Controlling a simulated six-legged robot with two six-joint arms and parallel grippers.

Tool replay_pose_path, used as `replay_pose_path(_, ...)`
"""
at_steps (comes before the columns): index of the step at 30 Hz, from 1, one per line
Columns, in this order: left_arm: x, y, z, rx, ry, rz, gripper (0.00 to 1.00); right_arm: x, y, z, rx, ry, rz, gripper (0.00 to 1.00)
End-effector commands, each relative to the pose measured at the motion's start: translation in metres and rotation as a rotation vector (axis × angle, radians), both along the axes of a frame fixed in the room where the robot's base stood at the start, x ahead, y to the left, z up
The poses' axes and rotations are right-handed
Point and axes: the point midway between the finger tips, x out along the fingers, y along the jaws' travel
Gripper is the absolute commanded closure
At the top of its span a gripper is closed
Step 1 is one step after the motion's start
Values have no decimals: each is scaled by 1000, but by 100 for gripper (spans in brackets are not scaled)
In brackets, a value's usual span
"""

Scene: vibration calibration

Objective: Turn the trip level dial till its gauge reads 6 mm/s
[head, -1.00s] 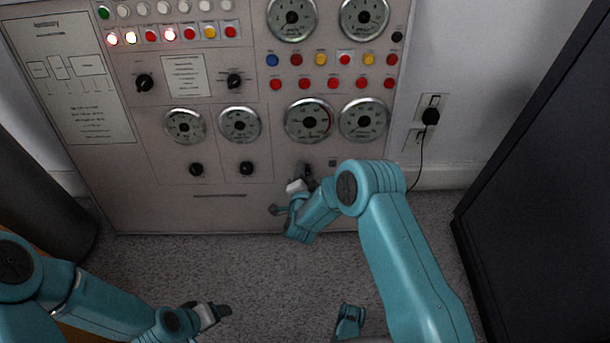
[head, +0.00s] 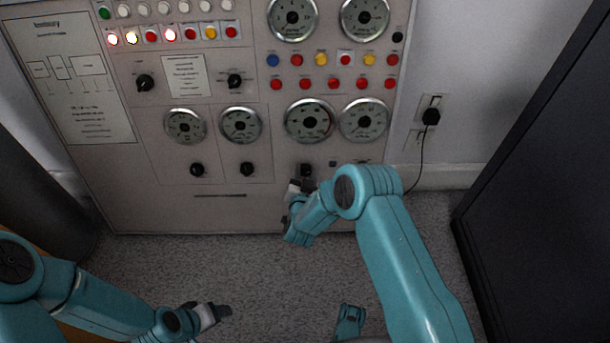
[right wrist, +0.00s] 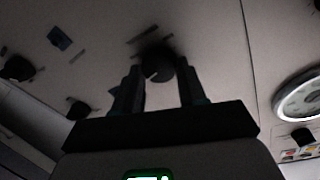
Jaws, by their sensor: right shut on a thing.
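A round black dial (head: 306,170) sits low on the panel, below a round gauge (head: 309,121) with a red mark at its right edge. Its label is not readable, so I cannot confirm it is the trip level dial. The gauge's needle and numbers are too small to read. My right gripper (head: 302,187) is at this dial. In the right wrist view its two fingers (right wrist: 160,88) stand on either side of the black knob (right wrist: 160,66), shut on it. My left gripper (head: 218,314) hangs over the carpet, away from the panel; its opening is unclear.
Another gauge (head: 363,120) is to the right. Rows of coloured buttons are above. A plugged cable (head: 431,117) and a dark cabinet (head: 540,190) stand at right.

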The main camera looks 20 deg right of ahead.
Motion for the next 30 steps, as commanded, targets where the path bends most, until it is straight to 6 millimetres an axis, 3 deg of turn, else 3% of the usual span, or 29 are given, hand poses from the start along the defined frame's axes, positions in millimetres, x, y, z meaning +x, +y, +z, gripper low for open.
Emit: replay_pose_path(30, 0, 0, 0, 0, 0, 0, 32, -1, 2, -4, -902, 264, 193, 90)
